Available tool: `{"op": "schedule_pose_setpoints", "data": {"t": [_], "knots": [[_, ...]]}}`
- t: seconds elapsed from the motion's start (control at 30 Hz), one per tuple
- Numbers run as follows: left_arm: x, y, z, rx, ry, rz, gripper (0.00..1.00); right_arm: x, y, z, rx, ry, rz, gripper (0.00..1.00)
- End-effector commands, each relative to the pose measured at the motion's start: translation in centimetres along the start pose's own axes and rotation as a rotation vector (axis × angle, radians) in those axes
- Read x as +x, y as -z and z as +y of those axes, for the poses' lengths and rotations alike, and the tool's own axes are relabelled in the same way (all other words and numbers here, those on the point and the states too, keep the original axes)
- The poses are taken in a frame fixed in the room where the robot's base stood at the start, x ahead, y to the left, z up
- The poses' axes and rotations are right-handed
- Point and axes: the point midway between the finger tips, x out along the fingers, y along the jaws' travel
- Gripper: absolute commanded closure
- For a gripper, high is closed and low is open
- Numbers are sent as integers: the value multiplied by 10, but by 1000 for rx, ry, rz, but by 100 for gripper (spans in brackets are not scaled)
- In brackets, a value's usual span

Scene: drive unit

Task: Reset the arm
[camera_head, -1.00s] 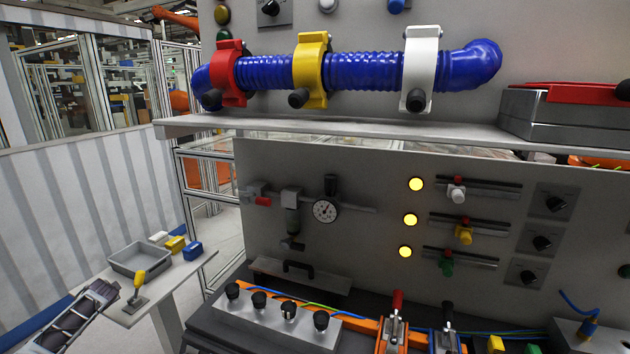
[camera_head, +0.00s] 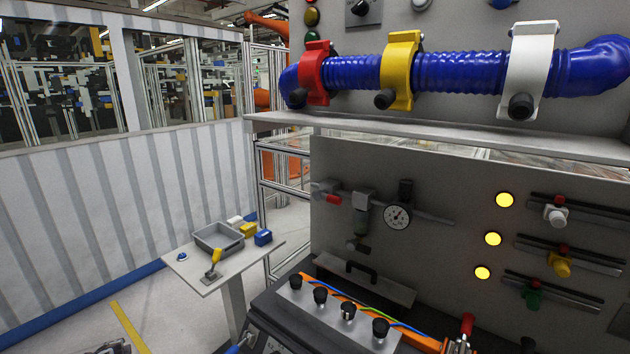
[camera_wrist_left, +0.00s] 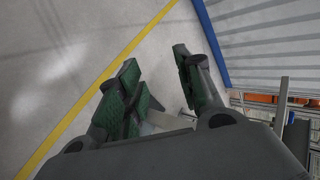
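Grey floor with a yellow line lies beyond the fingers. In the head view only a small dark part of my left arm shows at the bottom left edge. My right gripper is not in view.
A small side table (camera_head: 200,279) holds a grey tray (camera_head: 218,237), a yellow-handled tool (camera_head: 215,259) and small blocks. At right stand a grey panel with a gauge (camera_head: 397,216) and a blue hose (camera_head: 456,73) in clamps. The floor at left is clear.

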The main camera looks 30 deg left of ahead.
Motion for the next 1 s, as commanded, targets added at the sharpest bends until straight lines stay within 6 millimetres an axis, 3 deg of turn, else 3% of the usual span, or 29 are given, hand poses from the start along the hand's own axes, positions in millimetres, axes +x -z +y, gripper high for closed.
{"op": "schedule_pose_setpoints", "data": {"t": [0.1, 0.37, 0.77, 1.0], "knots": [[0, -27, 14, 24, -13, -15, 64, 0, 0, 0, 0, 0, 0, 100], [-1, -74, 37, 63, -36, -39, 64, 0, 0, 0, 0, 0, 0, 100], [-8, -54, 140, 14, -140, -18, 64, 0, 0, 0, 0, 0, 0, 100], [-26, -31, 240, -32, -244, 1, 64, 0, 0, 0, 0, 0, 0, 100]]}}
